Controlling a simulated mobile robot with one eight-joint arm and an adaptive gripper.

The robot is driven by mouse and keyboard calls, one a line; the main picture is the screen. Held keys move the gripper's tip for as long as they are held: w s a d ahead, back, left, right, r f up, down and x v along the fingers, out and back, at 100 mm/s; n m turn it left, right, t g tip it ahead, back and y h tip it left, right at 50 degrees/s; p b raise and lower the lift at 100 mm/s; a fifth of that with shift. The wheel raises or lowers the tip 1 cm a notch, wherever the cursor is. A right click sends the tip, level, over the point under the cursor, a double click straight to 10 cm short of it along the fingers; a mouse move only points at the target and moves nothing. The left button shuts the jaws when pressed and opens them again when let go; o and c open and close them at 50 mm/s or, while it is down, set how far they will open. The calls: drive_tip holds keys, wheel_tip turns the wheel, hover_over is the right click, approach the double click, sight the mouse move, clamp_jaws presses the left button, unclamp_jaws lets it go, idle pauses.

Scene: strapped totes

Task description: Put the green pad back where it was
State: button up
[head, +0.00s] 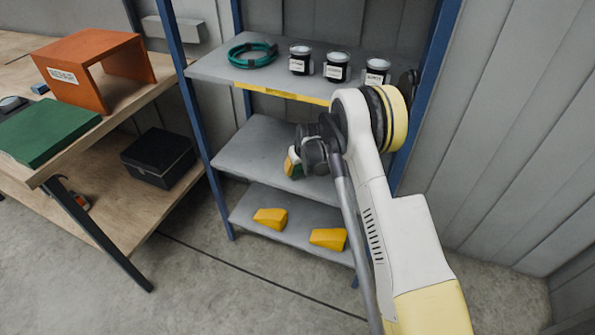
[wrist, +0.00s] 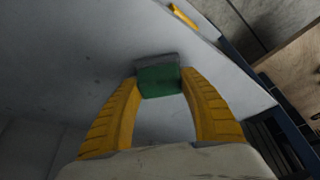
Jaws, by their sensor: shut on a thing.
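My gripper (wrist: 160,85) has yellow fingers shut on the green pad (wrist: 158,82), a small green block. A grey piece shows along its far edge; I cannot tell whether it is part of the pad. In the head view my gripper (head: 292,165) is at the middle shelf (head: 240,150) of the blue-posted rack, with a bit of green showing at its fingers. My arm hides the right part of that shelf. I cannot tell whether the pad touches the shelf.
The top shelf (head: 215,70) bears a green coiled hose (head: 252,62) and three labelled jars (head: 337,68). Two yellow wedges (head: 270,217) lie on the bottom shelf. A workbench at left bears an orange stand (head: 85,50) and a flat green slab (head: 48,130); a black box (head: 158,157) sits below.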

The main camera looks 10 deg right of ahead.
drive_tip(key=shift+f, duration=0.15)
drive_tip(key=o, duration=1.1)
drive_tip(key=shift+r, duration=0.35)
drive_tip(key=p+v, duration=0.3)
drive_tip(key=v, duration=0.4)
drive_tip(key=shift+s, duration=0.15)
